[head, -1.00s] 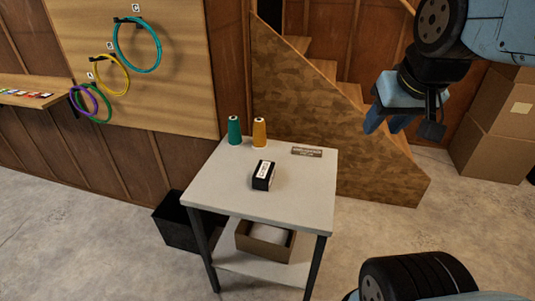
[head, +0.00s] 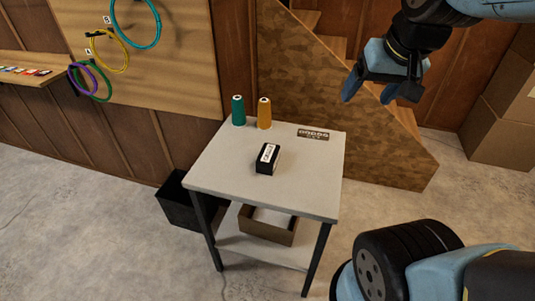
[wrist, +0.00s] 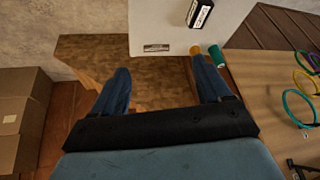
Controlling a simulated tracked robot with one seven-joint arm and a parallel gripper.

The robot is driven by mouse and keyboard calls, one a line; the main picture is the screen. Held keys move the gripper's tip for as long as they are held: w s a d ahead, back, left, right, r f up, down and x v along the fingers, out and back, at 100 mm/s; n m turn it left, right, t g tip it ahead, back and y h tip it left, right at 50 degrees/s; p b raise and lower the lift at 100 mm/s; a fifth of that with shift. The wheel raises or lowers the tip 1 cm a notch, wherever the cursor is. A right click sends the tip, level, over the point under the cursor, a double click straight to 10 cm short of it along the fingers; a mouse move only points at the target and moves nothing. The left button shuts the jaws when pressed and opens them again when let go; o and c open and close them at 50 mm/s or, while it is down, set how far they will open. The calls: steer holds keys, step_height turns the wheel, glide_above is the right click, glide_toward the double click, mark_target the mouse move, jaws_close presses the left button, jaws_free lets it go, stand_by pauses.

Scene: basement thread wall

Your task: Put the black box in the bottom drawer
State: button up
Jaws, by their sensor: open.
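The black box (head: 267,158) with a white label on top sits near the middle of the small grey table's top (head: 230,168). In the wrist view the black box (wrist: 199,14) shows at the top edge, beyond my fingertips. My gripper (head: 372,93) is open and empty, raised to the right of the table and apart from the box. In the wrist view my gripper's two blue fingers (wrist: 160,82) are spread wide. No drawer shows in these frames.
A green spool (head: 238,110) and an orange spool (head: 264,113) stand at the table's back edge, near a small dark plate (head: 313,134). An open cardboard box (head: 258,226) is on the lower shelf. A black bin (head: 178,206) stands left, stairs behind, cartons (head: 503,112) right.

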steer(key=shift+o, duration=1.4)
steer(key=w+a+f+g+y, duration=0.1)
steer(key=w+a+f, duration=0.1)
steer(key=w+f, duration=0.2)
steer(key=shift+w+a+m, duration=0.3)
steer(key=shift+w+a, duration=0.05)
steer(key=shift+w, duration=0.4)
steer(key=m+h, duration=0.3)
steer(key=h, duration=0.1)
glide_toward(268, 153)
steer(key=shift+s+a+x, duration=0.1)
steer(key=shift+x, duration=1.65)
steer(key=shift+s+a+x, duration=0.1)
steer(key=shift+a+x, duration=0.05)
steer(key=shift+x, duration=1.6)
steer(key=shift+d+x, duration=0.15)
steer(key=shift+x, duration=0.95)
steer(key=shift+d+x, duration=0.2)
steer(key=shift+x, duration=0.9)
steer(key=shift+w+f, duration=0.35)
steer(key=shift+f, duration=0.1)
